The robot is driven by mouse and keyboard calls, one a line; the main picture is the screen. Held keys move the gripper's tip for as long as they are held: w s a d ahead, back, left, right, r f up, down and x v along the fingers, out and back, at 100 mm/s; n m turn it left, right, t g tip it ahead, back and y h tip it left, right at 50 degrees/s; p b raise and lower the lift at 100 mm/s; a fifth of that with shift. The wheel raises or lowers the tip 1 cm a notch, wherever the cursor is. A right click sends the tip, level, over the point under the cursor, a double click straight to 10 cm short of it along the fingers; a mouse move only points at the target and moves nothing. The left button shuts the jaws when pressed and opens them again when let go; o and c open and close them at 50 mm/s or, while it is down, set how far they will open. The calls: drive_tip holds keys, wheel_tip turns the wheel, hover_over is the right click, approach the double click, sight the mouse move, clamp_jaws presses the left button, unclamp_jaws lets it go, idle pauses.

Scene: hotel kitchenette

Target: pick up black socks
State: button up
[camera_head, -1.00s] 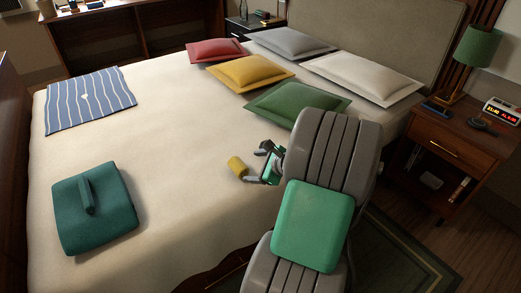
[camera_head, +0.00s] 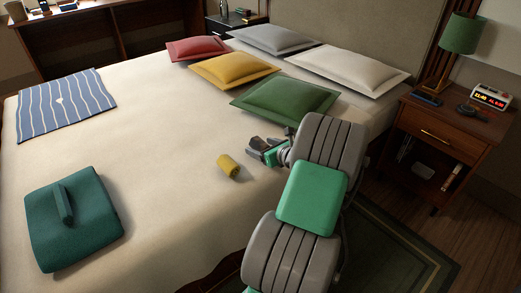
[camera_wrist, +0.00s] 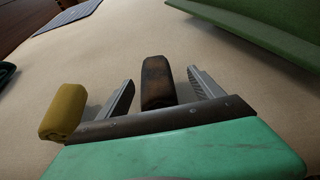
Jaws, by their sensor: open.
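A dark brown-black rolled bundle (camera_wrist: 157,82), which looks like the socks, lies on the bed in the wrist view. It sits between the two spread fingers of my gripper (camera_wrist: 160,78), with a gap visible on each side. Its near end is hidden by the gripper body. In the head view my gripper (camera_head: 262,150) is low over the bed, right of a yellow roll (camera_head: 228,166). The dark roll cannot be clearly told from the fingers there. The yellow roll (camera_wrist: 63,112) also shows left of my gripper in the wrist view.
The cream bed (camera_head: 150,120) holds a green pillow (camera_head: 287,96) just behind my gripper, with several other pillows farther back. A teal folded item (camera_head: 74,220) and a blue striped cloth (camera_head: 66,105) lie at left. A nightstand (camera_head: 448,140) stands at right.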

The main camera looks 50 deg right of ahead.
drive_tip(key=shift+c, duration=0.5)
drive_tip(key=c, duration=1.4)
